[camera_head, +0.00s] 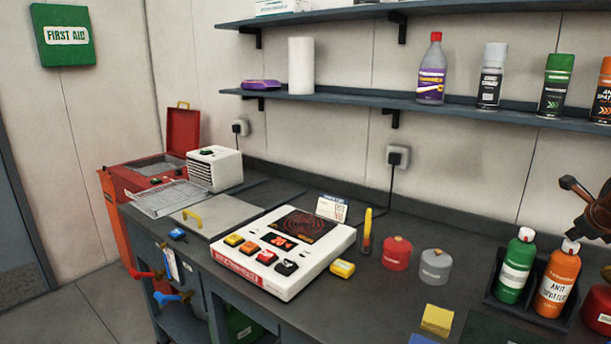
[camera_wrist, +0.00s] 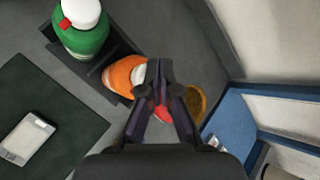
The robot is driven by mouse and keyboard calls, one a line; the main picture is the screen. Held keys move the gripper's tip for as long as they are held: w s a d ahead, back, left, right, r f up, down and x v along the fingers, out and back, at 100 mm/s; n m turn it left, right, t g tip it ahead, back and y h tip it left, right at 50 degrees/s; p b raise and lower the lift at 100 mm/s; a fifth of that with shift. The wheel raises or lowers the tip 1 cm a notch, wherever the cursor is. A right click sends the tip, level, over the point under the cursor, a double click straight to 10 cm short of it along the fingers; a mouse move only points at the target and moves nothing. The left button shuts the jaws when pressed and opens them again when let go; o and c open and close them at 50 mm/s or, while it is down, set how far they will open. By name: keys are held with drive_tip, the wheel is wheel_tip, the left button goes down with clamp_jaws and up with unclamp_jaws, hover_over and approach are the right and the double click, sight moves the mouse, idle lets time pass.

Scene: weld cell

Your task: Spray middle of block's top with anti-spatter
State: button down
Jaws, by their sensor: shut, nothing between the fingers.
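An orange squeeze bottle marked as anti-spatter (camera_head: 556,283) stands in a dark holder at the right of the bench, beside a green bottle (camera_head: 515,270). In the wrist view the orange bottle (camera_wrist: 124,75) is partly hidden behind my gripper (camera_wrist: 153,68). My gripper is shut and empty, close above the orange bottle's white top; I cannot tell if they touch. A pale grey rectangular piece (camera_wrist: 31,140), perhaps the block, lies on a dark green mat (camera_wrist: 60,85) left of the holder. An orange can with a similar label (camera_head: 604,92) stands on the shelf.
A hot plate (camera_head: 270,270), a red canister (camera_head: 397,252), a grey canister (camera_head: 435,266) and a yellow block-like piece (camera_head: 437,319) sit on the bench. A blue bin (camera_wrist: 230,125) is right of my gripper. The lower shelf (camera_head: 400,103) overhangs the bench's back.

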sight(572, 243)
drive_tip(key=shift+f, duration=0.2)
drive_tip(key=shift+r, duration=0.1)
drive_tip(key=shift+r+p, duration=0.45)
drive_tip(key=shift+r, duration=0.2)
drive_tip(key=shift+r+p, duration=1.75)
drive_tip(key=shift+r, duration=1.25)
